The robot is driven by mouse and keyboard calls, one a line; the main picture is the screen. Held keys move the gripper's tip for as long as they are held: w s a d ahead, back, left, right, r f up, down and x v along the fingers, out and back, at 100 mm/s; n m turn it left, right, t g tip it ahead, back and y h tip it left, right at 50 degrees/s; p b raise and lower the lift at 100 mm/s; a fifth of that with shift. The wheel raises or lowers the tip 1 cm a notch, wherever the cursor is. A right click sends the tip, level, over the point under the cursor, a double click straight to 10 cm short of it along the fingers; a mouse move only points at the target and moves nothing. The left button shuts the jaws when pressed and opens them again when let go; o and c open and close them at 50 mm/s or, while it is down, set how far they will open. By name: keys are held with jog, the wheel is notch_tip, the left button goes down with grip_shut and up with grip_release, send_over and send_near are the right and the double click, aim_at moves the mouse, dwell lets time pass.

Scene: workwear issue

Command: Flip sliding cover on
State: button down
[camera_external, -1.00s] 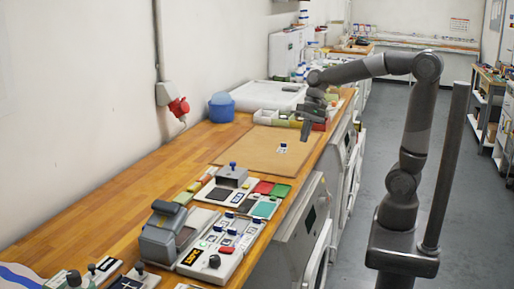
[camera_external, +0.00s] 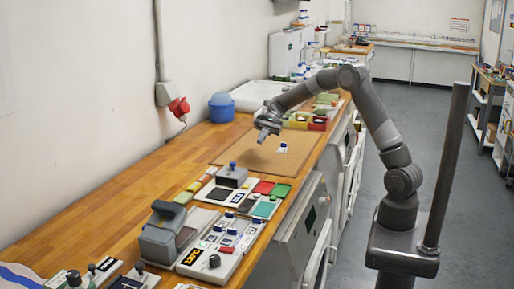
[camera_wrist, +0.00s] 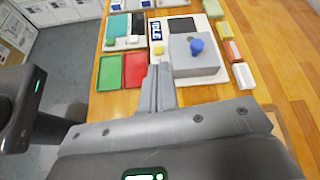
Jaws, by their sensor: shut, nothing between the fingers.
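The likely sliding cover is a grey block (camera_external: 231,176) with a blue knob, on a white base plate beside a dark square pad. In the wrist view the grey cover (camera_wrist: 192,58) lies just beyond and right of my fingertips, with the dark pad (camera_wrist: 180,25) uncovered on its far side. A blue and white label (camera_wrist: 155,31) is on the plate's left part. My gripper (camera_external: 262,138) is shut and empty, above the tan board and apart from the cover. In the wrist view its fingers (camera_wrist: 158,75) overlap the plate's near edge.
Green (camera_wrist: 114,72) and red (camera_wrist: 136,69) trays lie left of the plate. Several coloured blocks (camera_wrist: 233,50) line its right side. A control panel (camera_external: 223,240) and a grey device (camera_external: 163,234) stand closer to the external camera. The wood at the wall side is clear.

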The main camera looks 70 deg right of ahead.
jog(key=w+d+f+m+t+y, duration=0.1)
jog(key=w+d+f+m+y, duration=0.2)
jog(key=w+d+f, duration=0.2)
jog(key=shift+d+f+t, duration=0.2)
jog(key=shift+d+t, duration=0.2)
jog(key=shift+d, duration=0.45)
jog(key=shift+w, duration=0.1)
send_near(232, 173)
jog(key=a, duration=0.1)
jog(key=w+a+r, duration=0.1)
jog(key=shift+w+a+r, duration=0.3)
jog(key=shift+w+a, duration=0.1)
jog(key=x, duration=0.4)
jog(key=s+r+x, duration=0.1)
jog(key=x, duration=0.3)
jog(key=s+r+x, duration=0.1)
jog(key=x, duration=0.3)
jog(key=shift+a, duration=0.35)
